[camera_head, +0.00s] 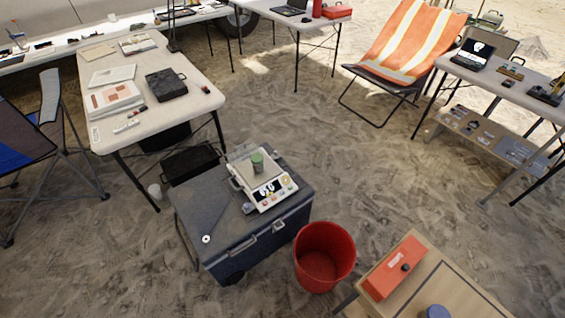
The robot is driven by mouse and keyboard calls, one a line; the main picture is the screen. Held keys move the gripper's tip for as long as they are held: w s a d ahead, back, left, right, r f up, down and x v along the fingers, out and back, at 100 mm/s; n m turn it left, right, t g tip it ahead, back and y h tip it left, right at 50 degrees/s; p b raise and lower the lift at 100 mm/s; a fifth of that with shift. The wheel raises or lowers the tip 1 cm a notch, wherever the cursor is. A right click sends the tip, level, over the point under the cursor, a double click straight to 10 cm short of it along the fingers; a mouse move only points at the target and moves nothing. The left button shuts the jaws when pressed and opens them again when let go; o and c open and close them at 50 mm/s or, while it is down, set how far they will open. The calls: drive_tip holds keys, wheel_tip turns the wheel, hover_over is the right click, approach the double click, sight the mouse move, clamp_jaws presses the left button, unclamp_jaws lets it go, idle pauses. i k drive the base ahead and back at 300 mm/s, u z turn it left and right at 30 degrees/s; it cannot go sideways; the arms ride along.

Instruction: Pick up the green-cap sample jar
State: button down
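The green-cap sample jar (257,162) stands upright on the pan of a white weighing scale (268,192). The scale sits on the lid of a dark blue-grey cooler box (215,222) near the middle of the view. The jar is small here, and its green cap and sides are hard to tell apart. Nothing touches it except the scale under it. My gripper is not in view.
A red bucket (324,256) stands on the sand right of the cooler. A wooden table (440,290) with a red box (395,265) is at the lower right. A folding table (190,60) stands behind left, a folding chair (50,130) at far left. Open sand lies behind the cooler.

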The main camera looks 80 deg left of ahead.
sight(259, 168)
drive_tip(key=u, duration=3.4)
drive_tip(key=k, duration=0.5)
drive_tip(key=u, duration=1.05)
drive_tip(key=i, duration=1.35)
drive_tip(key=z, duration=1.2)
drive_tip(key=i, duration=0.6)
drive_tip(key=z, duration=0.6)
